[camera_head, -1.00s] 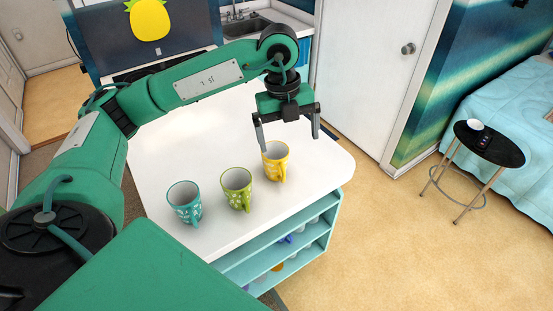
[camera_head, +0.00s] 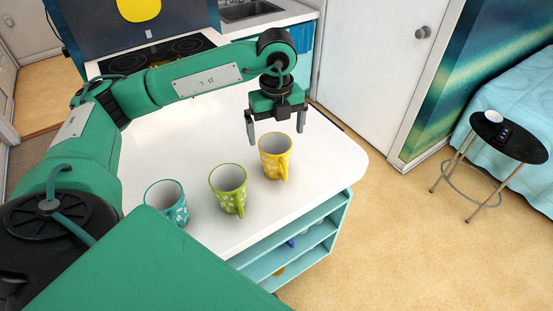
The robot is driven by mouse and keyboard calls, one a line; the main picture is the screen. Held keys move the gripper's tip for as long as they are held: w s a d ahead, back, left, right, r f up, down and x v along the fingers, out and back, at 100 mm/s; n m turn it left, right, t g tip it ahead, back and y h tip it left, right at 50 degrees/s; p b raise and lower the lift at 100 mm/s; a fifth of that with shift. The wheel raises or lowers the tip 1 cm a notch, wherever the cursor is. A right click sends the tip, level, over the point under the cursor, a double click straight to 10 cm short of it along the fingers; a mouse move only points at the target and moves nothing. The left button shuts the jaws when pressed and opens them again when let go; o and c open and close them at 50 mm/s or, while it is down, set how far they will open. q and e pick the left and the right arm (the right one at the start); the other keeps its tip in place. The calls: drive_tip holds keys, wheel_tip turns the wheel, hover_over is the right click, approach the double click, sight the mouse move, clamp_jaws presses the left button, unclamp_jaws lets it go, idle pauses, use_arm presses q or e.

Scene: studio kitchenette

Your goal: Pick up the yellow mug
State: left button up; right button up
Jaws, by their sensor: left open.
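The yellow mug (camera_head: 274,158) stands upright on the white counter top, with its handle toward the front right. My left gripper (camera_head: 276,132) is open, its two fingers pointing down. It is at the mug's far side in the picture, and the fingertips show above and just behind the rim. Nothing is between the fingers that I can see, and I cannot tell whether a finger touches the mug. My right gripper is not in view.
A green mug (camera_head: 228,188) and a teal mug (camera_head: 166,203) stand to the left of the yellow one on the white counter (camera_head: 225,134). Open teal shelves (camera_head: 300,243) are below its edge. A stove (camera_head: 160,55) and sink are behind. A black stool (camera_head: 508,138) stands at right.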

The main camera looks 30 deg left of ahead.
sight(276, 157)
use_arm(q)
wheel_tip(276, 157, down, 4)
drive_tip(key=shift+f, duration=0.1)
drive_tip(key=shift+f+p, duration=0.4)
drive_tip(key=shift+p, duration=0.1)
wheel_tip(276, 157, down, 5)
drive_tip(key=shift+s+d+r+p, duration=0.1)
drive_tip(key=shift+s+p, duration=0.05)
drive_tip(key=shift+p, duration=0.65)
drive_tip(key=shift+r, duration=0.1)
drive_tip(key=c, duration=1.3)
drive_tip(key=shift+o, duration=0.2)
